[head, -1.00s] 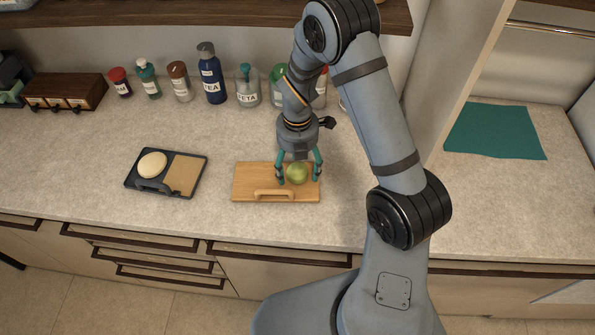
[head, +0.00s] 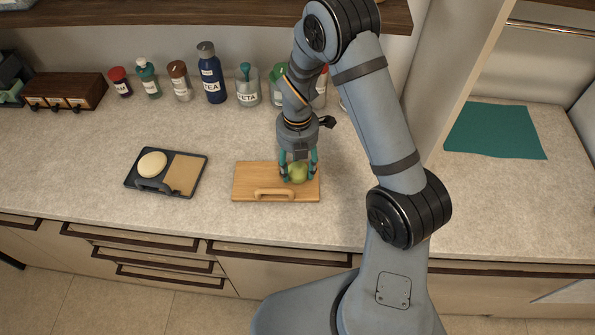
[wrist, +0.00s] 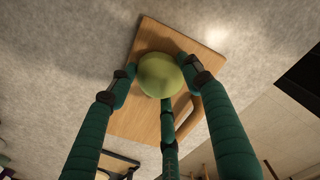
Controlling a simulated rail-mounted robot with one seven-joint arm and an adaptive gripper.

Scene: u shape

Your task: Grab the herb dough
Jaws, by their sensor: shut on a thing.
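The herb dough is a green ball (head: 298,173) on the right part of a wooden board (head: 250,181). It also shows in the wrist view (wrist: 160,75), with the board (wrist: 135,118) behind it. My gripper (head: 299,172) has teal fingers with dark joints and points down over the board. Its fingers are shut on the dough, pressing from several sides in the wrist view (wrist: 161,80). The dough's underside is hidden, so I cannot tell whether it touches the board.
A dark tray (head: 146,186) with a pale dough ball (head: 152,164) and a tan panel (head: 182,174) lies to the left. Several bottles, including a blue one (head: 211,75), stand along the back wall. A teal cloth (head: 495,131) lies at right. Counter between tray and board is clear.

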